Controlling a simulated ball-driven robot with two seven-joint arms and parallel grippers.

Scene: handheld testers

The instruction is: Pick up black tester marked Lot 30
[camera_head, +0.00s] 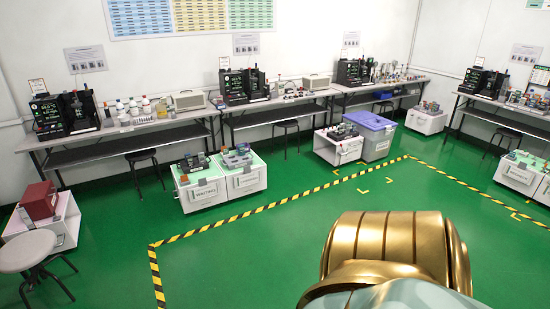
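No Lot 30 marking is legible, so I cannot tell which item is the black tester. Dark handheld devices lie on the white bin marked WAITING (207,192), on the white bin beside it (246,181), and on a white bin farther right (340,151). More small devices lie on white bins at the right edge (518,178) and at the back right (425,122). Larger black units stand on the benches, at left (48,118), middle (232,82) and farther right (350,72). Neither gripper is in view.
Grey benches (112,131) line the walls, with dark stools under them. A grey stool (27,250) and a red box (39,200) are at left. A purple-grey crate (371,134) stands mid-back. Yellow-black tape (240,217) marks the open green floor (225,265).

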